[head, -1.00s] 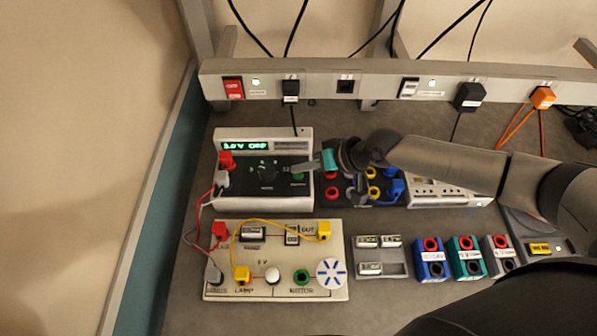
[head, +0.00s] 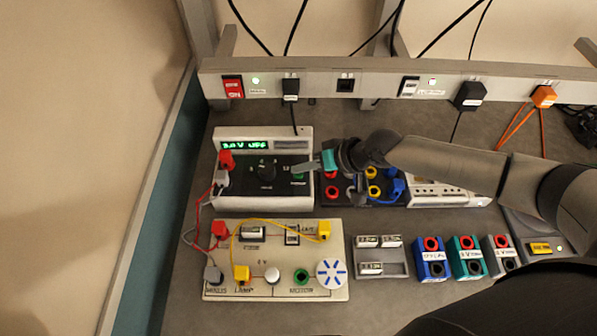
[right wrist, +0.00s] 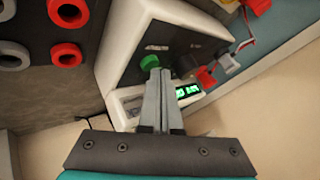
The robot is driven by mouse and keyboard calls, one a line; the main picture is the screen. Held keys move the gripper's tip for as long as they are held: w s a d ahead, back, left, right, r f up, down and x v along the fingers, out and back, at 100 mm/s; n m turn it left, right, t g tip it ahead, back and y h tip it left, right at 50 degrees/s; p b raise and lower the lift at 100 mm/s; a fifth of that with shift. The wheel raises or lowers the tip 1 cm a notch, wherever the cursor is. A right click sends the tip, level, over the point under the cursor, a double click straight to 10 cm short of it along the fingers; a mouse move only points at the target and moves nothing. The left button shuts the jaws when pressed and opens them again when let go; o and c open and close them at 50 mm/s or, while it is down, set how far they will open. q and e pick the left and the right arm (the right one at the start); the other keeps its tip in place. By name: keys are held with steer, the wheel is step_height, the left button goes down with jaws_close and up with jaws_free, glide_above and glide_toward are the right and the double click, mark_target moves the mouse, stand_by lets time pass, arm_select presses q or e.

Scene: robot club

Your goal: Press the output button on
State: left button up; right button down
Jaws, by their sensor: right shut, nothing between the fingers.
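The power supply (head: 228,190) is a white box with a dark front panel on the left of the bench. Its green display (head: 245,145) appears to read 3.0 V OFF. A round green button (head: 298,178) sits at the panel's right side, beside a black knob (head: 266,172). My right gripper (head: 305,167) reaches in from the right with its tips over the panel by the green button. In the right wrist view the shut, empty fingers (right wrist: 160,75) overlap the edge of the green button (right wrist: 150,62); I cannot tell whether they touch it. My left gripper is out of view.
A circuit board (head: 275,225) with a yellow lead lies in front of the supply. A dark socket block (head: 345,175) stands right of it, under my arm. A grey tray (head: 395,268) and several coloured modules (head: 432,262) lie farther right. A power rail (head: 375,75) runs behind.

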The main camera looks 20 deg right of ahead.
steer(key=shift+f, duration=0.25)
steer(key=shift+r, duration=0.15)
steer(key=shift+r+p, duration=0.3)
steer(key=shift+p, duration=0.15)
step_height(320, 180, up, 6)
steer(key=p, duration=0.6)
stand_by(0.5)
